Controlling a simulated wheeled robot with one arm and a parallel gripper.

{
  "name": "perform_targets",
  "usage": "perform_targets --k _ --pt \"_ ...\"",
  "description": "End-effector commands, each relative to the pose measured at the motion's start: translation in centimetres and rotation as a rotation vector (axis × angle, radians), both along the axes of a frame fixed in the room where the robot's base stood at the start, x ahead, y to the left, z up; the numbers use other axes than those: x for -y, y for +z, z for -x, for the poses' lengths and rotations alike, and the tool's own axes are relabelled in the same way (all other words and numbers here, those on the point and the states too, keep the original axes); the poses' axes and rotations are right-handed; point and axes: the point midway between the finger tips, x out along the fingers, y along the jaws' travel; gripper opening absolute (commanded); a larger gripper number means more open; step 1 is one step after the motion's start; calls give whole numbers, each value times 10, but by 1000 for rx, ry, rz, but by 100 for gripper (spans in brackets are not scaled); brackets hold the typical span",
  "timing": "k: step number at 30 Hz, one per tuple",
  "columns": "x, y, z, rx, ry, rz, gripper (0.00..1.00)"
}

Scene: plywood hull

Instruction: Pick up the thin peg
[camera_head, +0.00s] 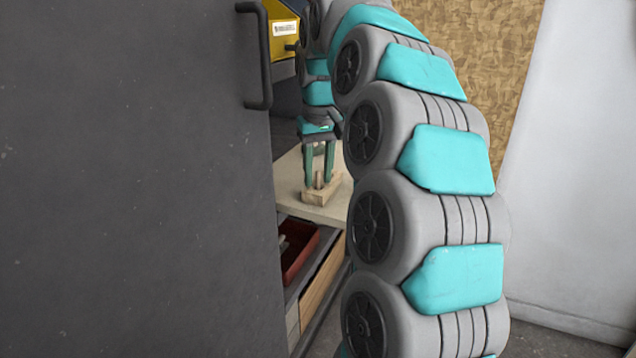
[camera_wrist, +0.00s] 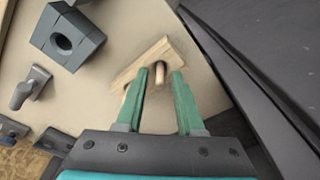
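A small pale wooden block (camera_head: 322,193) with upright pegs stands on a light board, partly hidden behind my arm in the head view. The block also shows in the wrist view (camera_wrist: 149,62). My gripper (camera_head: 319,183) points down over it with its green fingers apart. In the wrist view my gripper (camera_wrist: 161,71) has a short round peg (camera_wrist: 159,76) between the fingertips, with a gap seeming to show on either side. Another peg is mostly hidden behind the left finger. I cannot tell for sure which peg is the thin one.
A dark grey panel with a handle (camera_head: 262,55) fills the left of the head view. A yellow bin (camera_head: 283,30) is above, a red tray (camera_head: 299,254) below. In the wrist view, a dark block with a hole (camera_wrist: 66,40) and grey clamp-like parts (camera_wrist: 31,86) lie left.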

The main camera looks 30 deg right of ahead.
Motion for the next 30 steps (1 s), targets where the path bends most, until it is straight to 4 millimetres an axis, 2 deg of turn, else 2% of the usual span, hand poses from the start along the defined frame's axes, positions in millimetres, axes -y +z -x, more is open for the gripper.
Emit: perform_targets --k 2,9,30 --pt "0 0 0 0 0 0 27" --pt "0 0 0 0 0 0 0" --pt "0 2 0 0 0 0 0"
